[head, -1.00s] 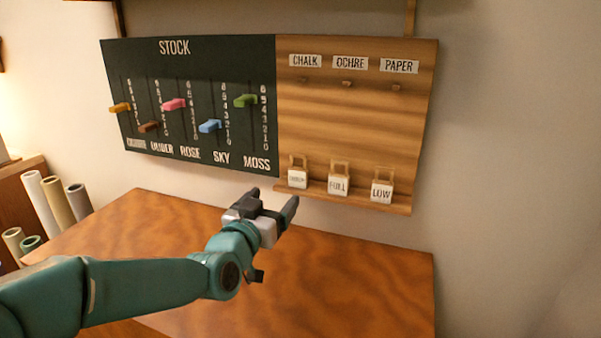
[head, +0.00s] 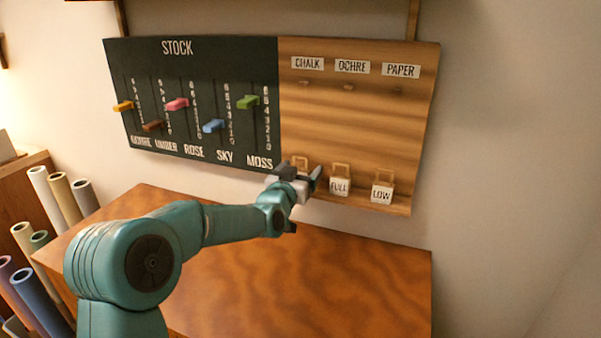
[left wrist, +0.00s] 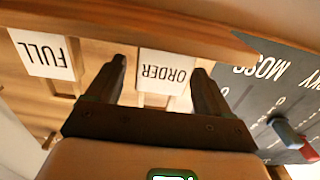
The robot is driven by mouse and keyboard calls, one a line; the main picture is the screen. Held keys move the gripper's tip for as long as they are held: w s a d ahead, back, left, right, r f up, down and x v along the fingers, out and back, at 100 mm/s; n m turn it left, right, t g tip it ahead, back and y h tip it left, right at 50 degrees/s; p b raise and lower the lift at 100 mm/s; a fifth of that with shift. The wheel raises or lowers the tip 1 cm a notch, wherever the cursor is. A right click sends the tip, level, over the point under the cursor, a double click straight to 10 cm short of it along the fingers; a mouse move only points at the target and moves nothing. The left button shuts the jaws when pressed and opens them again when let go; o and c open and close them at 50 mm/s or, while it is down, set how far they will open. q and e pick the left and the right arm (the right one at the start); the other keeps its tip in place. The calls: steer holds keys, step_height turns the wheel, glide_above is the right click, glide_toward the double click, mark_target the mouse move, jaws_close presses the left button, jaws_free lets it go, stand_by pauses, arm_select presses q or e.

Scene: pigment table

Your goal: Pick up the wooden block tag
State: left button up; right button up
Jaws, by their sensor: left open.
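Wooden block tags with white faces stand on the ledge (head: 400,208) of the wooden board. The ORDER tag (left wrist: 165,72) shows between my left fingers in the left wrist view. In the head view only its wooden loop (head: 299,162) shows above my gripper. The FULL tag (head: 339,186) is just right of my gripper, and it also shows in the left wrist view (left wrist: 43,54). The LOW tag (head: 382,192) is farther right. My left gripper (head: 302,173) is open at the ORDER tag, with a finger on either side in the wrist view (left wrist: 159,70); contact cannot be told.
The wooden board (head: 350,125) has small pegs under the CHALK, OCHRE and PAPER labels. The black STOCK board (head: 190,80) with coloured sliders is on its left. The table (head: 320,290) below is clear. Rolled tubes (head: 60,190) stand at the left.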

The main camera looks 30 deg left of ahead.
arm_select(q)
steer(key=shift+s+r, duration=0.1)
steer(key=c, duration=1)
steer(key=shift+c, duration=0.2)
steer(key=shift+s+r, duration=0.1)
steer(key=shift+r, duration=0.4)
steer(key=r, duration=0.6)
steer(key=shift+s+d, duration=0.15)
steer(key=shift+s, duration=0.25)
steer(key=b+v, duration=0.3)
steer(key=v, duration=1.6)
